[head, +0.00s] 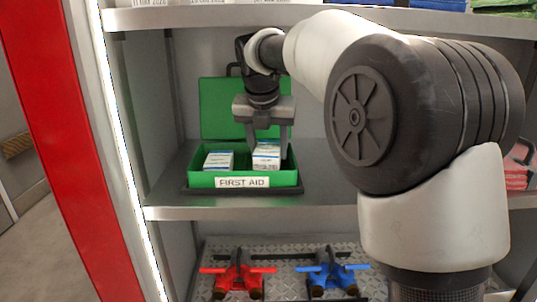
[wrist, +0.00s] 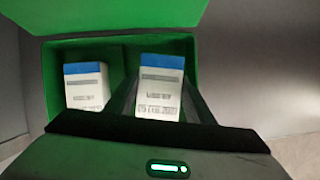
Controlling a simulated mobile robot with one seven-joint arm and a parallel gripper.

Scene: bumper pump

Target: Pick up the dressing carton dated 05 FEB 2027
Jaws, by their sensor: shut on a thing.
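A green first aid box (head: 200,180) stands open on the shelf, its lid up at the back; its inside shows in the wrist view (wrist: 52,85). Two white cartons with blue top bands are there. The right carton (head: 266,160) is between the fingers of my gripper (head: 267,147), which is shut on it. In the wrist view this carton (wrist: 160,88) sits higher and nearer than the left one; its date line is blurred but seems to read 05 FEB. The left carton (wrist: 87,87) stands in the box, also in the head view (head: 218,160), its date unreadable.
The box stands close to the left side wall, under an upper shelf (head: 220,17) that holds more packs. Red (head: 238,277) and blue (head: 332,275) fittings lie on the level below. The shelf is bare just right of the box.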

